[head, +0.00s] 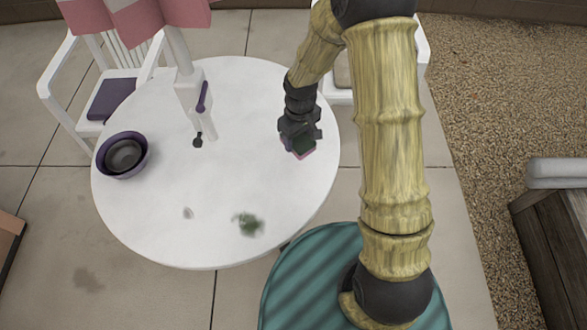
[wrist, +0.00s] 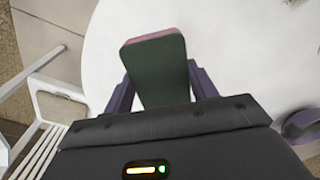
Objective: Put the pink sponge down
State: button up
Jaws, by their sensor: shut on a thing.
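The pink sponge (head: 302,153) has a dark green face and a pink edge. My gripper (head: 299,138) is shut on it near the right edge of the round white table (head: 240,110). In the wrist view the sponge (wrist: 157,72) stands out between the two purple fingers of my gripper (wrist: 158,88), its green face toward the camera and its pink edge at the far end. I cannot tell whether the sponge touches the tabletop or hangs just above it.
A purple bowl (head: 109,165) with a dark bowl (head: 124,155) inside stands at the table's left edge. A white parasol stand (head: 193,100) and a purple-handled utensil (head: 203,98) are at the back. A green smudge (head: 249,223) marks the front. The tabletop's middle is clear.

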jog(key=shift+s+a+r+n, duration=0.15)
jog(key=shift+a+r+n, duration=0.1)
jog(key=shift+a, duration=0.1)
jog(key=shift+s+a+r+n, duration=0.1)
jog(key=shift+s+a+n, duration=0.05)
jog(key=shift+a+n, duration=0.15)
jog(key=shift+f, duration=3.1)
jog(key=shift+f, duration=1.85)
